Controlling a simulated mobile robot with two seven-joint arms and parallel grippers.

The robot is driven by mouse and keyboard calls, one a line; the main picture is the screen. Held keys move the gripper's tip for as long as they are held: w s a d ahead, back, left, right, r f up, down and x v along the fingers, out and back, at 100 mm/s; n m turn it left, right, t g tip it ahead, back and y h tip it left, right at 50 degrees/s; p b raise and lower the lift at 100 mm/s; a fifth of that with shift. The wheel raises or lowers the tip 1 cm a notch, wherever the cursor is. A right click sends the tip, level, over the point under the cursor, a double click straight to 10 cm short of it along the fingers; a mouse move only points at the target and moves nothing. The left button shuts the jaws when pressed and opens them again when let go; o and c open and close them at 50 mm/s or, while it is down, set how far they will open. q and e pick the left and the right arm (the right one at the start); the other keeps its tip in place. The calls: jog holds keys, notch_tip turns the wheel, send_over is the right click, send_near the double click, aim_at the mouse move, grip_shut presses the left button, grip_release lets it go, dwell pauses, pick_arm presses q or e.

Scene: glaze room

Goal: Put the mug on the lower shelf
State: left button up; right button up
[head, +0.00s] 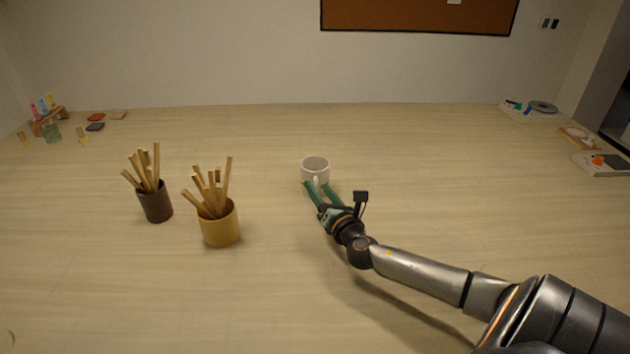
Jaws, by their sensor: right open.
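A white mug (315,167) stands upright on the wooden table, a little right of the picture's middle. Its handle points toward me. My right gripper (322,187) reaches in from the lower right. Its green fingers are open at the near side of the mug, around or beside the handle; I cannot tell whether they touch it. No shelf is in view. My left gripper is not in view.
A dark cup (155,206) and a yellow cup (220,229), both full of wooden sticks, stand left of the mug. Small items lie at the far left and right edges. The table (240,310) around the mug is clear.

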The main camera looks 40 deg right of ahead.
jog(key=shift+w+d, duration=0.1)
jog(key=shift+w, duration=0.25)
grip_shut()
jog(key=shift+r, duration=0.1)
dwell(1.1)
